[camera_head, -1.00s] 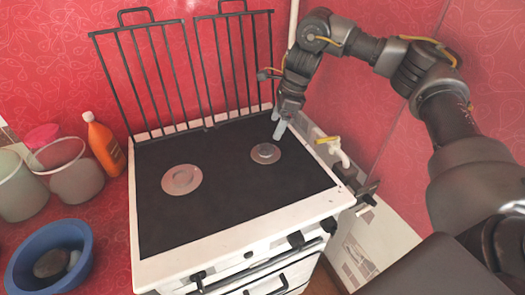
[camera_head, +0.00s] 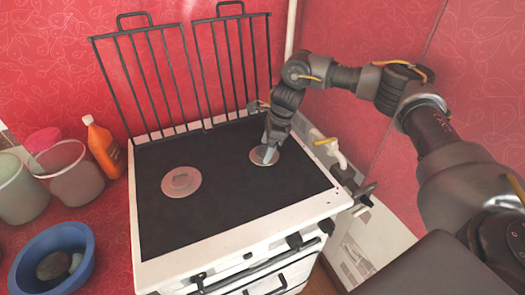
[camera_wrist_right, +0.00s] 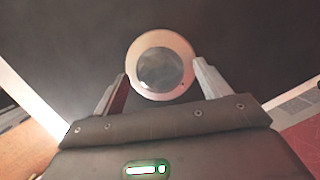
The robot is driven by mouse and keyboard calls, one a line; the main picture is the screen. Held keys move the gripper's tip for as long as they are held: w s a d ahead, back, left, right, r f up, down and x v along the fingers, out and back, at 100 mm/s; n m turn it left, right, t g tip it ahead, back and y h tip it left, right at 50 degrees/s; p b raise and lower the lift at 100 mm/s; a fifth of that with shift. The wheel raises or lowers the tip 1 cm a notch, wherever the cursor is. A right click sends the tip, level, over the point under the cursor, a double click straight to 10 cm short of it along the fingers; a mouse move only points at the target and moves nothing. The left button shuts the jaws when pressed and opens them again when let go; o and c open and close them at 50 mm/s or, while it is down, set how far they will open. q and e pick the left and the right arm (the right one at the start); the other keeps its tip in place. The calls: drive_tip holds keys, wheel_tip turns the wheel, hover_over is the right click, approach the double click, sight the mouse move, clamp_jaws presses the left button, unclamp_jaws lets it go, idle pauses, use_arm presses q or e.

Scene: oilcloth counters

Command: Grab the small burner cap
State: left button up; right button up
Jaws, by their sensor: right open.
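The small burner (camera_head: 256,157) sits at the right of the black stove top, a round disc with a pale ring. In the right wrist view its dark round cap (camera_wrist_right: 160,69) lies in the middle of the ring. My right gripper (camera_head: 268,155) is open right at this burner and partly hides it in the head view. In the right wrist view the fingers of the gripper (camera_wrist_right: 160,82) are on either side of the burner, with nothing held. Contact cannot be told. My left gripper is not in view.
A larger burner (camera_head: 181,182) is at the left of the stove top (camera_head: 220,205). A raised black grate (camera_head: 190,75) stands along the back. An orange bottle (camera_head: 104,148), clear buckets (camera_head: 72,178) and a blue basin (camera_head: 80,275) are to the left. A yellow-handled valve (camera_head: 325,141) is on the right.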

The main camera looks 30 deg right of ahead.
drive_tip(key=c, duration=1)
